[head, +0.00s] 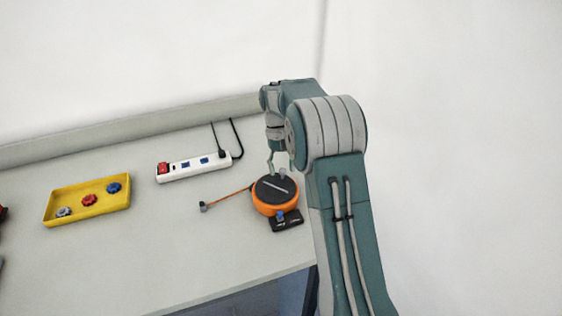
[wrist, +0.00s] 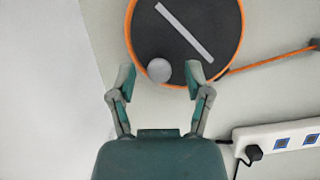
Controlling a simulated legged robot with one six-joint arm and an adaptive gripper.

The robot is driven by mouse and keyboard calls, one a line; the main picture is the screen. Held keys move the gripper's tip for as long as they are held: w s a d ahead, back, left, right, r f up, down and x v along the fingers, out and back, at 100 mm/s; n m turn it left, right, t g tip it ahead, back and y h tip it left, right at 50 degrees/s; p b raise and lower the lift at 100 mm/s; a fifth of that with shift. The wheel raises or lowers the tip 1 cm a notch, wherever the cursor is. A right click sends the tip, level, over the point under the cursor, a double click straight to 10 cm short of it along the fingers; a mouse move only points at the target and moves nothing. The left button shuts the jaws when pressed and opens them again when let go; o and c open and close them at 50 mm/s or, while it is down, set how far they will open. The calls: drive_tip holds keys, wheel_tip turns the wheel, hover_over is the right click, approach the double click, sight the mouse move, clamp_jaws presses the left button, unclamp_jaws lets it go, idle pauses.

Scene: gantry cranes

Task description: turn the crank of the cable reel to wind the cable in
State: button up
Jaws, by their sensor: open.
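The cable reel (head: 274,205) is an orange drum with a dark top, near the right front of the bench; its dark top fills the upper middle of the wrist view (wrist: 180,35). A light bar (wrist: 184,32) lies across the top. A round grey crank knob (wrist: 159,70) stands near the rim. An orange cable (head: 230,195) runs out to a grey end piece (head: 204,207). My gripper (wrist: 160,78) is open above the reel, with the knob between its fingertips in the wrist view. Whether the fingers touch the knob I cannot tell.
A white power strip (head: 193,167) with a black plug lies behind the reel to the left. A yellow tray (head: 88,199) with several small coloured knobs stands further left. A dark block with a blue part (head: 286,220) adjoins the reel's front. Bench between tray and reel is mostly clear.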

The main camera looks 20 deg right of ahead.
drive_tip(key=v, duration=1.1)
drive_tip(key=shift+w+r, duration=0.15)
drive_tip(key=shift+r, duration=0.15)
drive_tip(key=shift+a, duration=0.1)
